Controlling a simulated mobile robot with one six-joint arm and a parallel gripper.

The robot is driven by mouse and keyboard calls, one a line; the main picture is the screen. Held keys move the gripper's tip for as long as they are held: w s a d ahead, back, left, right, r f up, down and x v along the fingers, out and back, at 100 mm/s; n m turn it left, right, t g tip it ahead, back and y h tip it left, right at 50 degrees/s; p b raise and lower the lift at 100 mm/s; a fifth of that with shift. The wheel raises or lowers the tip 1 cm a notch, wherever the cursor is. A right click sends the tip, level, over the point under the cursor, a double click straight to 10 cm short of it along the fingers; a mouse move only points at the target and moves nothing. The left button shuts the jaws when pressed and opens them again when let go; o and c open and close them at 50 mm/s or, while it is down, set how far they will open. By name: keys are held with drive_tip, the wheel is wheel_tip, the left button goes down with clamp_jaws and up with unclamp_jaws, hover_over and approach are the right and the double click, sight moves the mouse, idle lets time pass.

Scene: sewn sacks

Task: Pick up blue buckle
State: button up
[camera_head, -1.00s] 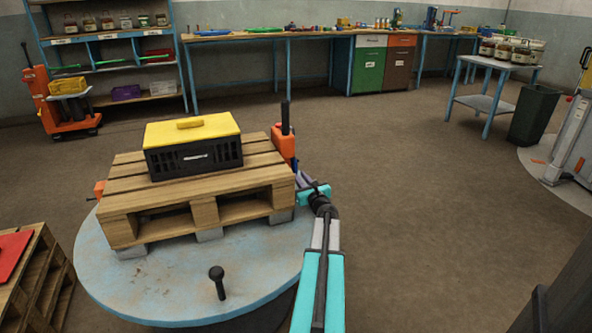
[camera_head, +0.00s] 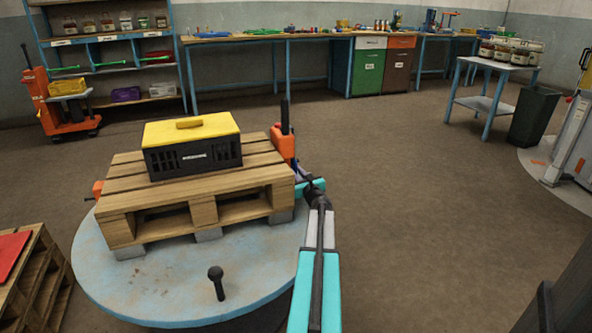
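I cannot make out a blue buckle for certain in the head view. My teal and grey arm reaches up from the bottom to the right side of the wooden pallet (camera_head: 200,180). My gripper (camera_head: 302,174) is at its far end, beside the pallet's right corner and close to an orange device (camera_head: 283,145) with a black upright handle. The gripper is small and partly hidden by my own wrist, so its fingers and anything between them cannot be made out.
A black crate with a yellow lid (camera_head: 192,133) sits on the pallet. The pallet stands on a round blue-grey platform (camera_head: 160,290) with a black knob (camera_head: 216,280). Another pallet with a red item (camera_head: 12,252) is at left. Open floor lies right of my arm.

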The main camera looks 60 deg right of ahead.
clamp_jaws()
drive_tip(key=shift+r, duration=0.15)
drive_tip(key=shift+r+p, duration=0.4)
drive_tip(key=shift+r, duration=0.2)
drive_tip(key=shift+s+d+r, duration=0.1)
drive_tip(key=shift+s+d, duration=0.05)
drive_tip(key=shift+d, duration=0.15)
drive_tip(key=s+d+p, duration=0.3)
drive_tip(key=s+d, duration=0.7)
drive_tip(key=d, duration=0.4)
drive_tip(key=shift+s+p, duration=0.15)
drive_tip(key=shift+p, duration=0.25)
